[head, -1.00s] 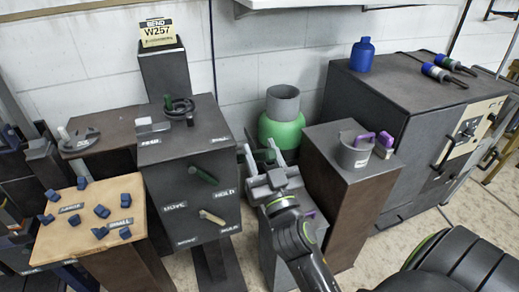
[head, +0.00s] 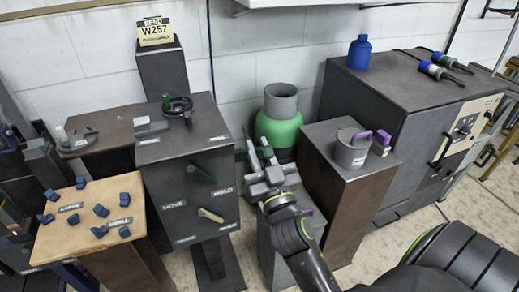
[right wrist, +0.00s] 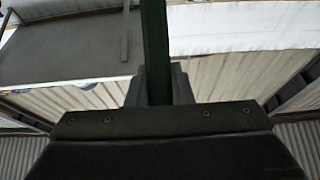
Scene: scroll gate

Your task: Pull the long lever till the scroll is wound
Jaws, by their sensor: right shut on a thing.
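My right gripper (head: 262,158) is in the middle of the head view, beside the dark cabinet with the MOVE and HOLD labels (head: 153,152). Its fingers are shut on a long dark green lever (right wrist: 155,50), which runs up between them in the right wrist view. The lever's far end is out of that view, and the fingers mostly hide it in the head view. I cannot make out a scroll. My left gripper is not in view.
A green vessel with a grey neck (head: 280,128) stands behind the gripper. A brown pedestal (head: 325,195) with a grey mug (head: 350,155) is close on the right. A wooden board (head: 65,240) with several blue blocks is at the left. A blue bottle (head: 361,52) stands on the large cabinet.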

